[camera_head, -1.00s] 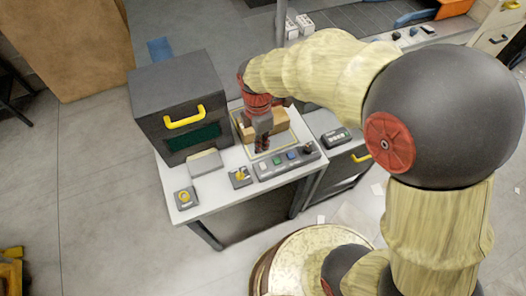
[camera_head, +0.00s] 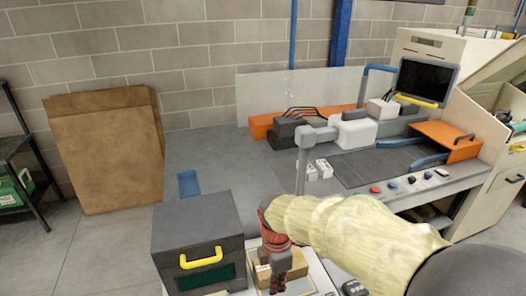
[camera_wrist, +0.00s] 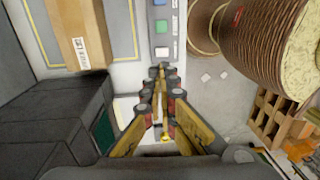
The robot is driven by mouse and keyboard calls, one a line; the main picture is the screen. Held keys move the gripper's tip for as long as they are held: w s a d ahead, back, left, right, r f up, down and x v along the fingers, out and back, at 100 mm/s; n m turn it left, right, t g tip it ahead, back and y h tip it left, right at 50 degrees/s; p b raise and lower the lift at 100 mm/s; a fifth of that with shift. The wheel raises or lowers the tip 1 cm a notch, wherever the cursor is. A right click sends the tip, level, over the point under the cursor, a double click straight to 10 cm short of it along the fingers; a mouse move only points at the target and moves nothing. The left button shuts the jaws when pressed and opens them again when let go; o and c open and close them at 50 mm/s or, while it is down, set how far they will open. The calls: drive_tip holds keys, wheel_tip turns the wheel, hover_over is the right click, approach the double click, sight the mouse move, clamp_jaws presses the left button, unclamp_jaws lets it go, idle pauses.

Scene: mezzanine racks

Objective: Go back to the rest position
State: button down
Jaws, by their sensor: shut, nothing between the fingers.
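My gripper (camera_head: 276,280) points down over the white-topped bench in the head view, beside the cardboard box. In the wrist view its two fingers (camera_wrist: 159,72) come together at the tips, shut with nothing between them. My arm reaches in from the lower right of the head view. The cardboard box (camera_head: 293,263) lies on the bench within a yellow outline; it also shows in the wrist view (camera_wrist: 82,32), apart from the fingers.
A dark cabinet with a yellow handle (camera_head: 201,257) stands left of my gripper. A row of buttons (camera_wrist: 161,26) lies above the fingertips in the wrist view. A conveyor machine (camera_head: 375,168) stands behind. A large brown carton (camera_head: 107,150) stands at the wall, with open floor before it.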

drive_tip(key=s+d+r+m+t+b, duration=0.3)
drive_tip(key=s+d+r+m+t, duration=0.3)
drive_tip(key=s+d+r+m, duration=0.7)
drive_tip(key=r+m, duration=0.1)
drive_tip(key=m, duration=0.7)
drive_tip(key=shift+s+d, duration=0.4)
